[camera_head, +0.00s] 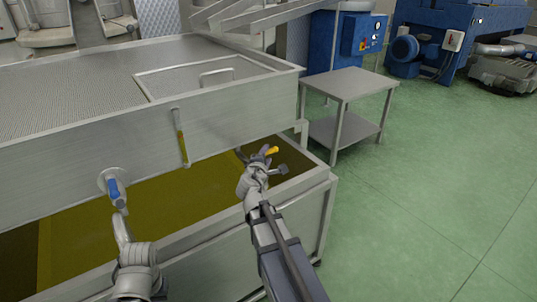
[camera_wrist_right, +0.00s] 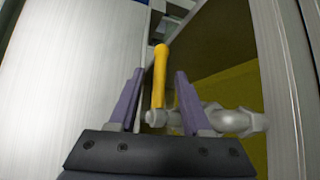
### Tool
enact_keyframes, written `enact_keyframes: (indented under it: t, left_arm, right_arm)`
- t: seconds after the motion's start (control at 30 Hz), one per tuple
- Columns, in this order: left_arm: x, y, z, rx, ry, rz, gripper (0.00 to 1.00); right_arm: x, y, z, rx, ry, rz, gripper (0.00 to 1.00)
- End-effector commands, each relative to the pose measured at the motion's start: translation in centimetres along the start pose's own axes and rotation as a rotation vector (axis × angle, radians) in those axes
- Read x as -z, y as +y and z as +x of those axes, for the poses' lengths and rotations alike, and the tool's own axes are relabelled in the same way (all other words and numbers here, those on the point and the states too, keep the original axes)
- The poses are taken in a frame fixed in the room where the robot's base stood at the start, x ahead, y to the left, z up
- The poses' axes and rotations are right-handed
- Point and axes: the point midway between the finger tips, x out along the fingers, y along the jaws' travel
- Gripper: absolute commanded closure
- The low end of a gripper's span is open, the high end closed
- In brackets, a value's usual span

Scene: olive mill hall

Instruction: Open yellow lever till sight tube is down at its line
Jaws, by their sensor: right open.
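The yellow lever (camera_head: 272,150) sits at the right end of the tank's front wall. In the right wrist view the yellow lever (camera_wrist_right: 160,75) stands lengthwise between the two separated fingers of my right gripper (camera_wrist_right: 158,95), over a grey metal valve body (camera_wrist_right: 225,120). My right gripper (camera_head: 265,163) is open around the lever; contact cannot be told. The sight tube (camera_head: 181,140) hangs on the tank front, with olive liquid in it; its marked line is too small to make out. My left arm is at lower left, its fingers not clear.
The steel tank (camera_head: 225,120) has a lid with a handle. A blue-handled valve (camera_head: 114,190) is on its front left. Below is an open trough (camera_head: 320,178) with olive liquid. A steel side table (camera_head: 350,84) stands at right. The green floor at right is clear.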

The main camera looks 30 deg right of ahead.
Motion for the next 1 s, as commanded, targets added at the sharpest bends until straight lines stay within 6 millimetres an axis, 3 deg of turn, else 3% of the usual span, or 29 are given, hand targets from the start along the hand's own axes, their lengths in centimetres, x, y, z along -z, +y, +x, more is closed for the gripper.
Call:
enact_keyframes:
  t: [0.03, 0.2, 0.5, 0.93, 1.0]
  left_arm:
    - [0.0, 0.0, 0.4, 0.000, 0.000, 0.000, 1.00]
    - [0.1, 0.1, 0.8, 0.001, 0.000, 0.000, 1.00]
    - [0.0, 0.0, 0.7, 0.001, 0.000, 0.000, 1.00]
    - [0.0, 0.1, 0.7, 0.001, 0.000, 0.000, 1.00]
    - [0.1, 0.1, 0.7, 0.001, 0.000, 0.000, 1.00]
  right_arm:
    - [0.1, -0.1, 1.2, 0.000, -0.002, 0.001, 0.51]
    - [0.1, -0.1, 3.3, 0.000, -0.001, 0.000, 0.51]
    - [0.0, 0.0, 3.6, 0.000, 0.000, 0.000, 0.51]
    - [0.0, 0.0, 3.5, 0.000, 0.000, 0.000, 0.99]
    - [0.0, 0.0, 3.5, 0.000, 0.000, 0.000, 1.00]
